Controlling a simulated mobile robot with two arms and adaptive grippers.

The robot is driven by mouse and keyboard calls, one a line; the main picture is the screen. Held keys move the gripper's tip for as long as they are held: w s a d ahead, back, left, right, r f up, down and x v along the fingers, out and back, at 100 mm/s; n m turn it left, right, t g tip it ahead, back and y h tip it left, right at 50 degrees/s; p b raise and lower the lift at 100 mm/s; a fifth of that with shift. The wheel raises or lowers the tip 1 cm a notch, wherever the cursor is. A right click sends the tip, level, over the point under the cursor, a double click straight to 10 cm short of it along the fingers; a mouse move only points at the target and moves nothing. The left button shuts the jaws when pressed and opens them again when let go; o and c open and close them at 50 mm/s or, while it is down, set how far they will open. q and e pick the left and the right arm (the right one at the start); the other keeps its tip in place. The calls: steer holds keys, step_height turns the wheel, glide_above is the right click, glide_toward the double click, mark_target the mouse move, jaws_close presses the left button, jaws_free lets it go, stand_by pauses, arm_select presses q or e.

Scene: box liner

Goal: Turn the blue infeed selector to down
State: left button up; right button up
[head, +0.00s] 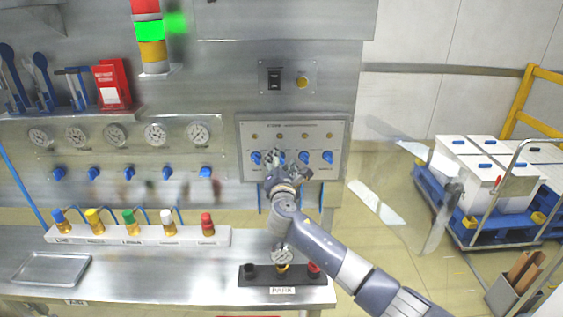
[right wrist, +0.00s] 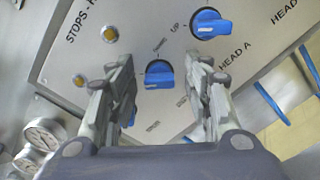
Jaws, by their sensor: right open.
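Several blue selector knobs sit in a row on the grey control panel (head: 338,124). Their names are too small to read in the head view, so I cannot tell which is the infeed one. My right gripper (head: 273,162) is at the row's left half, partly covering it. In the right wrist view, the open right gripper (right wrist: 160,82) has a blue knob (right wrist: 160,74) between its fingertips, with a visible gap on both sides. The knob's white mark is at its lower edge. Another knob (right wrist: 212,23) is beyond the right finger, near "UP" and "HEAD A". My left gripper is out of view.
Yellow indicators (right wrist: 109,34) sit on the panel near the knobs. A row of gauges (head: 155,134) with smaller blue knobs is to the left. A rack of colour-capped bottles (head: 140,236) and a black holder (head: 255,281) stand on the bench below.

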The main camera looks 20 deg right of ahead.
steer(key=shift+c, duration=1.1)
steer(key=shift+s+r, duration=0.1)
steer(key=c, duration=0.8)
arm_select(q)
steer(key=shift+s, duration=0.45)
arm_select(e)
steer(key=shift+c, duration=0.2)
